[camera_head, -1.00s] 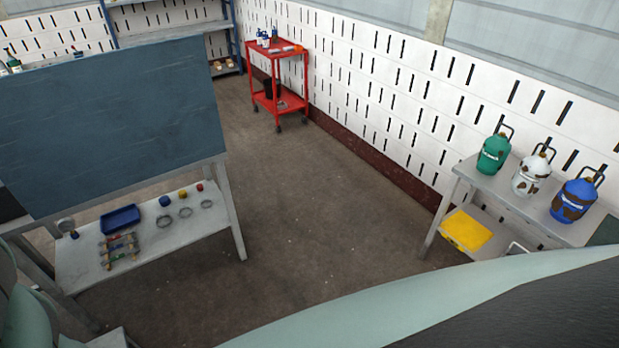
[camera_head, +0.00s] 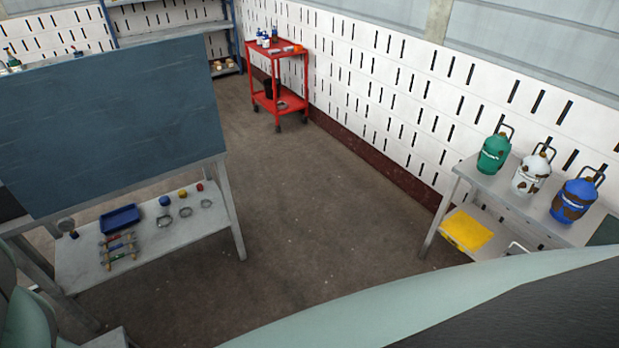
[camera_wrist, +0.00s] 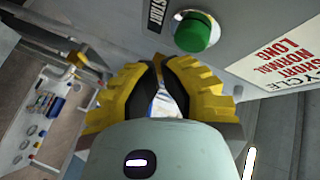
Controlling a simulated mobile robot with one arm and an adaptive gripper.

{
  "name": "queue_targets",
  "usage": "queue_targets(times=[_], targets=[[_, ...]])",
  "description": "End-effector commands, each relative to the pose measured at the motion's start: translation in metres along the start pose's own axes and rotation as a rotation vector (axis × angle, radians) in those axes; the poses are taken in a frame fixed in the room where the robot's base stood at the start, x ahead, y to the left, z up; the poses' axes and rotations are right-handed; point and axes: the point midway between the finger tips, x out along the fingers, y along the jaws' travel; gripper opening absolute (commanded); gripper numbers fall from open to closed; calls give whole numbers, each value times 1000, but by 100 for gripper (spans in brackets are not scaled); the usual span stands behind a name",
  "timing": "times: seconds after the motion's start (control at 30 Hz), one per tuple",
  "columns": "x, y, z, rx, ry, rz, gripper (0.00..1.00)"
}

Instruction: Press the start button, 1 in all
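A round green button (camera_wrist: 196,33) with a metal ring sits on a grey panel (camera_wrist: 243,35) at the top of the wrist view. A dark label reading START (camera_wrist: 156,13) is just left of it. My gripper (camera_wrist: 159,62) has yellow fingers with black pads. Its fingertips come together just below and left of the button. It looks shut, with nothing visible held in it. Whether the tips touch the panel cannot be told. The head view shows neither button nor gripper.
A white sign with red lettering (camera_wrist: 285,50) is right of the button. Open floor (camera_head: 310,220) lies between.

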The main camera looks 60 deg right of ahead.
Motion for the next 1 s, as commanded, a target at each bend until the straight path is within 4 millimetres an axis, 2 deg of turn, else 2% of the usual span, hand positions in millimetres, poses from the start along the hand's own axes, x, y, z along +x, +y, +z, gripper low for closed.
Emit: queue_targets(times=[0.63, 1.0], targets=[[0, 0, 0, 0, -1, 0, 0], [7, -3, 3, 0, 1, 1, 0]])
